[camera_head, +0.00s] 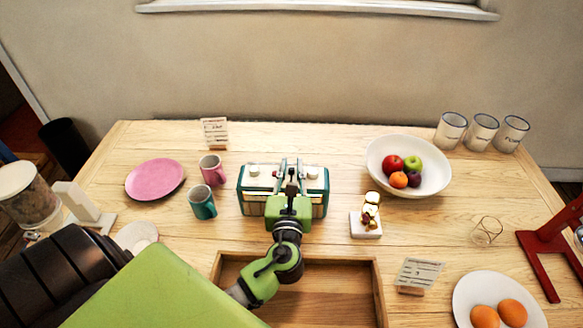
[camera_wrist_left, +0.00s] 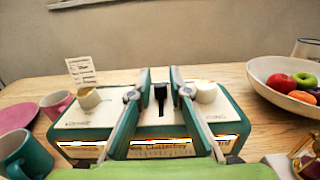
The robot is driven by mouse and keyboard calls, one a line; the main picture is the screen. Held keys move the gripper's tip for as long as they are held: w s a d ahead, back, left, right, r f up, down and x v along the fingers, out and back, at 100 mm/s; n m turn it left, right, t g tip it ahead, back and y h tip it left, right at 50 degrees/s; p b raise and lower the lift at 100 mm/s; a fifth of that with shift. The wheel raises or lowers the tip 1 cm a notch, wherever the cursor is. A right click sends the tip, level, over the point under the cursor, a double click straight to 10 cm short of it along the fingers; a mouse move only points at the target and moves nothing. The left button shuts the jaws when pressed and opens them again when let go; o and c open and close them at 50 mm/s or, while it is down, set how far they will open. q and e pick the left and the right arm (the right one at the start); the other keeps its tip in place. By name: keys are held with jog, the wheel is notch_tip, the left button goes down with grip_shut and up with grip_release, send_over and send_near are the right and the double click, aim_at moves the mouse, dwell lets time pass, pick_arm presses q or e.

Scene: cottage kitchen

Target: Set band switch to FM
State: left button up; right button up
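A teal and cream radio (camera_head: 313,202) stands on the table in the middle of the head view. In the left wrist view the radio (camera_wrist_left: 88,117) shows a black upright band switch (camera_wrist_left: 160,91) in a slot on its top, between two pale knobs. My left gripper (camera_head: 291,163) is over the radio. In the left wrist view the left gripper's fingers (camera_wrist_left: 161,75) stand on either side of the switch, with a visible gap each side. Nothing is held. The switch's labels are not readable. My right gripper is not in view.
Pink mug (camera_head: 212,168) and teal mug (camera_head: 202,203) stand close left of the radio. A small figurine on a white base (camera_head: 366,226) and a fruit bowl (camera_head: 436,178) are to its right. A wooden tray (camera_head: 378,300) lies in front. A card (camera_head: 215,133) stands behind.

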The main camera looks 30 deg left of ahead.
aim_at(292, 170)
pick_arm(q)
grip_shut()
jog(key=shift+p+v, duration=0.45)
jog(key=shift+v, duration=1.1)
jog(key=shift+s, duration=0.15)
grip_release()
jog(key=v, duration=1.2)
